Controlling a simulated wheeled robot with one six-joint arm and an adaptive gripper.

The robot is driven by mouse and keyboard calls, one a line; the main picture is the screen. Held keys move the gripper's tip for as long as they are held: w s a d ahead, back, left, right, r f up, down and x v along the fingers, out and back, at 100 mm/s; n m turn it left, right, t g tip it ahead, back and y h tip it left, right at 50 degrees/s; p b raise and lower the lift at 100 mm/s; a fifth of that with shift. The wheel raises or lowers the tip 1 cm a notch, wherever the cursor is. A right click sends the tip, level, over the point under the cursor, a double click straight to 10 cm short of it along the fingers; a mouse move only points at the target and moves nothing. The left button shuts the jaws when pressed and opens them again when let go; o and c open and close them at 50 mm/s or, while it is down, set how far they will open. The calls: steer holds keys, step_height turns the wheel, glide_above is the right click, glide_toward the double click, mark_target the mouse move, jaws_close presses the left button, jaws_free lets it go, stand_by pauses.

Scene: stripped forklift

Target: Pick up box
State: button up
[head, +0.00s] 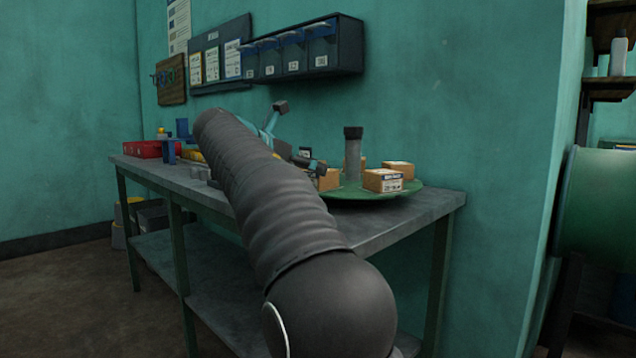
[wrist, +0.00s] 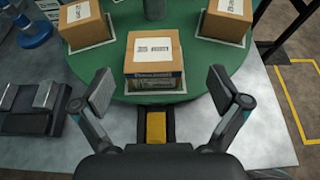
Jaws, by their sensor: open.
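Several small cardboard boxes with white labels sit on a round green turntable (head: 411,190) on the workbench. In the wrist view, one box (wrist: 153,61) sits at the turntable's near edge, straight ahead of and between the spread fingers of my gripper (wrist: 165,95). The gripper is open and empty, and the box looks slightly beyond the fingertips. Another box (wrist: 84,22) stands at the upper left and a third (wrist: 224,18) at the upper right.
A grey post (head: 353,157) stands at the turntable's centre. Blue bins (head: 305,51) hang on the wall above the workbench (head: 410,222). A dark metal fixture (wrist: 40,105) lies left of my gripper, and a red case (head: 143,149) sits at the bench's far left.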

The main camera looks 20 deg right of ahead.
mark_target(331, 180)
steer(key=shift+w+b+x, duration=0.2)
steer(key=shift+b+x, duration=0.05)
steer(key=shift+x, duration=1.65)
steer(key=shift+w+b+x, duration=0.15)
steer(key=shift+b+x, duration=0.05)
steer(key=shift+x, duration=1.7)
steer(key=shift+a, duration=0.1)
steer(key=c, duration=1.3)
steer(key=shift+c, duration=0.2)
